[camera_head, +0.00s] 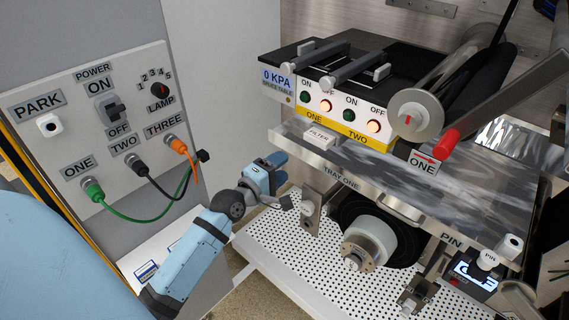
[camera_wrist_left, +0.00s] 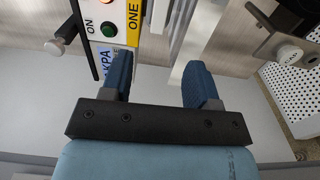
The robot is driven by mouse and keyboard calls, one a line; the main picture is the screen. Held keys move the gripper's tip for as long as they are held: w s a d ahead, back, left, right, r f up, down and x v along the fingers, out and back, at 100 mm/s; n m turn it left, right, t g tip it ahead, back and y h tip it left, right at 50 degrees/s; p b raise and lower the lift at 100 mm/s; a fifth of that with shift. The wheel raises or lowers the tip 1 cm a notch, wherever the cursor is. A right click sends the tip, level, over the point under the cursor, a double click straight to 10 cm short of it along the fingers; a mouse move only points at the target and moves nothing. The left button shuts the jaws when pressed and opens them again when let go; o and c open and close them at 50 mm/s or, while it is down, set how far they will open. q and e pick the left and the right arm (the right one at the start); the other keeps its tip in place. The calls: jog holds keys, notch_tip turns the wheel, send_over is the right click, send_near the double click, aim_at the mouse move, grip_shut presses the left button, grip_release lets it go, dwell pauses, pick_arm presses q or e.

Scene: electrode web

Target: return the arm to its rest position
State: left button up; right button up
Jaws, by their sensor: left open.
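My left arm (camera_head: 190,262) comes in from the lower left in the head view. My left gripper (camera_head: 281,168) is in the gap between the control panel and the machine, in front of the tray edge. In the left wrist view its two blue fingers (camera_wrist_left: 162,88) are spread apart with nothing between them. Past the fingers, that view shows the splice table's front with the ONE label and a green button (camera_wrist_left: 109,29). My right gripper is not in view.
The panel (camera_head: 95,130) at left has green, black and orange cables plugged in. The splice table (camera_head: 335,105) stands above the metal tray (camera_head: 400,172). A roll (camera_head: 370,240) sits below it over a perforated white board (camera_head: 285,245). A red-tipped handle (camera_head: 447,143) sticks out at right.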

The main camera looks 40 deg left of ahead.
pick_arm(q)
jog(key=s+d+f+m+g+h, duration=0.1)
jog(key=s+d+f+m+g, duration=0.2)
jog(key=s+d+f+m, duration=0.5)
jog(key=s+d+f+m+g+h, duration=0.1)
jog(key=s+d+f+m+g, duration=0.3)
jog(key=s+d+f+m, duration=0.5)
jog(key=s+f+m, duration=0.3)
jog(key=f, duration=0.3)
jog(key=shift+s+d+f, duration=0.15)
jog(key=shift+f, duration=0.15)
